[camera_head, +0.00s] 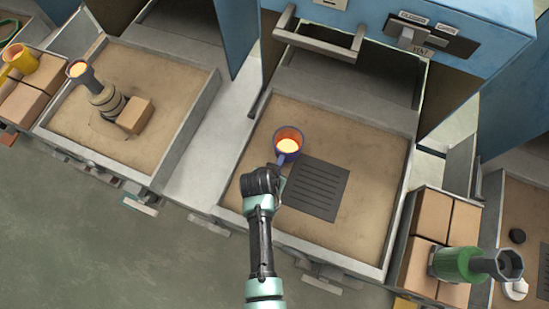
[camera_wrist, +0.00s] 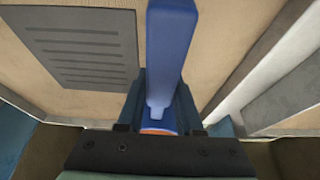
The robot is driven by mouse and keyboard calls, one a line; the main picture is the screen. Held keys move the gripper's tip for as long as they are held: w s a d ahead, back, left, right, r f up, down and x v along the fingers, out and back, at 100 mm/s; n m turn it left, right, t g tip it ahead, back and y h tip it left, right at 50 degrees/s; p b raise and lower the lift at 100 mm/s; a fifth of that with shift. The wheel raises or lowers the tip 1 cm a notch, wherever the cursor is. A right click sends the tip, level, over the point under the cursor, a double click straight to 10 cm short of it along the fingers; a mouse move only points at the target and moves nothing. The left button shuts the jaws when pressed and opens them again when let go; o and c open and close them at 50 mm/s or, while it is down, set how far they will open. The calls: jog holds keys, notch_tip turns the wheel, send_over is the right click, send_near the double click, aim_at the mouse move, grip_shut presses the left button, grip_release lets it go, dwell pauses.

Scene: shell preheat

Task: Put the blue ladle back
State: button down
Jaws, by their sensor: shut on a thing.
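The blue ladle (camera_head: 278,136) is in the middle of the head view, with a glowing orange inside. It is over the sandy bed of the middle tray (camera_head: 232,186). My gripper (camera_head: 279,177) is shut on its handle. In the wrist view the blue handle (camera_wrist: 170,50) runs up between the two fingers of my gripper (camera_wrist: 160,112). A bit of orange shows at the base of the fingers there. Whether the ladle touches the bed, I cannot tell.
A dark slotted plate (camera_head: 316,189) lies right of the gripper. A yellow ladle (camera_head: 19,60) sits far left. A left tray (camera_head: 190,118) holds a grey vessel and a block. A blue cabinet (camera_head: 478,22) stands behind.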

jog(key=shift+w+r, duration=0.1)
jog(key=shift+r, duration=0.05)
jog(key=c, duration=1)
grip_release()
jog(key=shift+f, duration=0.3)
jog(key=o, duration=0.4)
jog(key=shift+o, duration=0.2)
